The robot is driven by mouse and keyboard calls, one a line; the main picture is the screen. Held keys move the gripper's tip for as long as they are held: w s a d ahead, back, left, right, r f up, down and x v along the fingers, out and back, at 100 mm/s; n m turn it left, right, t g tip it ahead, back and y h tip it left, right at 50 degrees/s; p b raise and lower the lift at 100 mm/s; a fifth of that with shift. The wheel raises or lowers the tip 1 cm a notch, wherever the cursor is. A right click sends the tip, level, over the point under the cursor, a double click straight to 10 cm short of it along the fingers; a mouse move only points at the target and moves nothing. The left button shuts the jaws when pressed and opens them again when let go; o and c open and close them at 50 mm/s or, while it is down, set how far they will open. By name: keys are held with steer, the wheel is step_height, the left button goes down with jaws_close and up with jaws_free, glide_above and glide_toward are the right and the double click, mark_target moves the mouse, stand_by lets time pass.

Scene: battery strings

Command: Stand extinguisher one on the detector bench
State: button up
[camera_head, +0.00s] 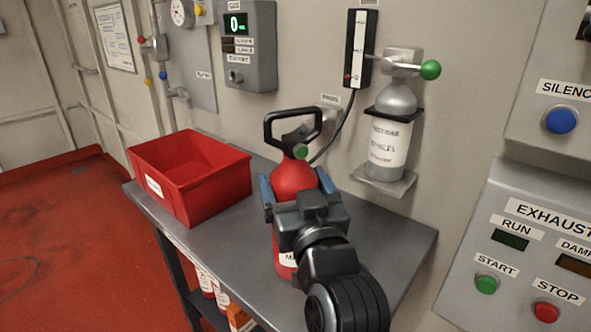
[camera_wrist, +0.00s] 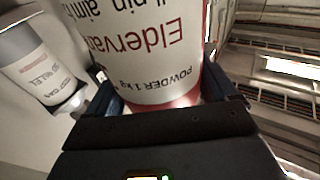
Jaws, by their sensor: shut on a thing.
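A red fire extinguisher (camera_head: 293,180) with a black handle and a white label is upright over the grey detector bench (camera_head: 230,240). My gripper (camera_head: 295,190) is shut around its body, with one blue finger on each side. In the wrist view the extinguisher (camera_wrist: 145,60) fills the space between the fingers, its label upside down and reading "POWDER 1 kg". My gripper and wrist hide much of the extinguisher's lower body, and I cannot tell whether its base touches the bench top.
A red bin (camera_head: 200,200) stands on the bench's left part. A labelled gas cylinder (camera_head: 388,145) sits on a wall bracket behind right. Several red-and-white items (camera_head: 212,290) show below the bench top. A control panel (camera_head: 520,240) is at right. The bench's right part is clear.

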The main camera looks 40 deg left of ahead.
steer(key=shift+r, duration=0.1)
stand_by(0.3)
steer(key=o, duration=1.9)
steer(key=shift+f, duration=0.25)
steer(key=shift+c, duration=0.2)
